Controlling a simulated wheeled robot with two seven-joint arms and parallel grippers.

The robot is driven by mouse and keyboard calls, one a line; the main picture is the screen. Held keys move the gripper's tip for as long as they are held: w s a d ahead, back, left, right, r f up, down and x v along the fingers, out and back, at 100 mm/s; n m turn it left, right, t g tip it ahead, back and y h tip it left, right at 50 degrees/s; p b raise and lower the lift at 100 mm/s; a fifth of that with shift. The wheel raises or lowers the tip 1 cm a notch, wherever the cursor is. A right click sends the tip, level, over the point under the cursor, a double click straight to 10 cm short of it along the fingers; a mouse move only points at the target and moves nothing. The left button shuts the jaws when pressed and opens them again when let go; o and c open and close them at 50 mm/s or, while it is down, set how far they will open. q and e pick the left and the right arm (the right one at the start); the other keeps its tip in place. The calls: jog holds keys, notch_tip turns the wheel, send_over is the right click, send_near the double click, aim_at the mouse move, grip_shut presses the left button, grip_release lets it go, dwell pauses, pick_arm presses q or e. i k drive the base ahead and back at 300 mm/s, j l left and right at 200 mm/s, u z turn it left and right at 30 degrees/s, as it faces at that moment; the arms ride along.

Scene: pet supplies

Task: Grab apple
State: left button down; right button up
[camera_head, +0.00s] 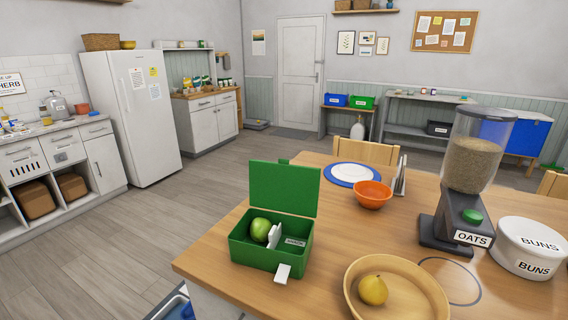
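A green apple (260,229) sits inside an open green box (270,257) near the table's front left corner. The box's lid (284,188) stands up at the back. A white flat piece (274,237) stands right beside the apple inside the box, and a small white tab (282,272) is at the box's front. The apple's lower part is hidden by the box wall. Neither of my grippers shows in the head view.
On the wooden table (225,287) are a wooden bowl (424,291) with a yellow fruit (373,290), an orange bowl (373,194), a white plate (352,173) on a blue mat, an OATS dispenser (470,195) and a white BUNS tin (527,248).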

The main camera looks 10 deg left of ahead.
aim_at(260, 228)
jog(key=i+j+z, duration=0.15)
jog(key=j+z, duration=0.25)
jog(key=j, duration=0.25)
jog(key=i+j+z, duration=0.1)
jog(key=j+z, duration=0.3)
jog(key=j, duration=0.3)
jog(key=j+z, duration=0.4)
jog(key=j, duration=0.3)
